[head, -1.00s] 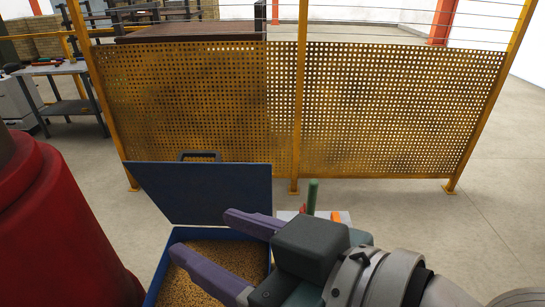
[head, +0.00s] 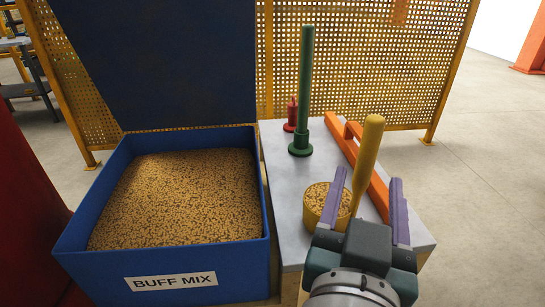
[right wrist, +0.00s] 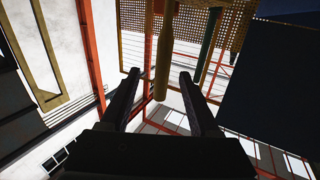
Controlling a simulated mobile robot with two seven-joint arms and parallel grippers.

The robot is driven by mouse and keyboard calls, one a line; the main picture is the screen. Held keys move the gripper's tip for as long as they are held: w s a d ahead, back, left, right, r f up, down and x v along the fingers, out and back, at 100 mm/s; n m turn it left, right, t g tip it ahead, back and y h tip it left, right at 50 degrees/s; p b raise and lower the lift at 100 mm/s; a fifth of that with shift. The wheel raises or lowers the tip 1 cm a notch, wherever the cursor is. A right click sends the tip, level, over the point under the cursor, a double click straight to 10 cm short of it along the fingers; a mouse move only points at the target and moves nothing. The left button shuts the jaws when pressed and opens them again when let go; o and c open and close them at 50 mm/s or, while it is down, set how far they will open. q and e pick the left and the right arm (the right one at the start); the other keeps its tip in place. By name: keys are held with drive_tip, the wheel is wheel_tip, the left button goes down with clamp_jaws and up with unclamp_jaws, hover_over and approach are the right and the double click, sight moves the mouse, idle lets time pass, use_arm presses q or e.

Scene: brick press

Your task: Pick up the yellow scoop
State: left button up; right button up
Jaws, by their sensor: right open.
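The yellow scoop (head: 367,150) stands on a grey-topped table with its handle upright. Its round cup (head: 313,222) shows speckled grains inside, and the gripper partly hides its lower right side. My right gripper (head: 367,183) is open, its two purple fingers on either side of the handle in the head view. In the right wrist view the scoop handle (right wrist: 163,60) shows between and beyond the open fingers (right wrist: 159,77). I see no finger touching it. My left gripper is not in view.
A blue bin (head: 75,235) labelled BUFF MIX, lid raised, stands left of the grey table (head: 280,185). On the table are a green rod on a base (head: 305,90), a small red object (head: 292,115) and an orange bar (head: 345,145). A yellow mesh fence (head: 350,60) stands behind.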

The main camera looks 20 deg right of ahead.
sight(369, 165)
drive_tip(key=x, duration=0.3)
drive_tip(key=shift+w+d+r, duration=0.15)
drive_tip(key=shift+w+d, duration=0.05)
drive_tip(key=shift+w, duration=0.05)
drive_tip(key=x, duration=0.5)
drive_tip(key=shift+w+b, duration=0.25)
drive_tip(key=shift+b, duration=0.05)
drive_tip(key=shift+a, duration=0.1)
clamp_jaws()
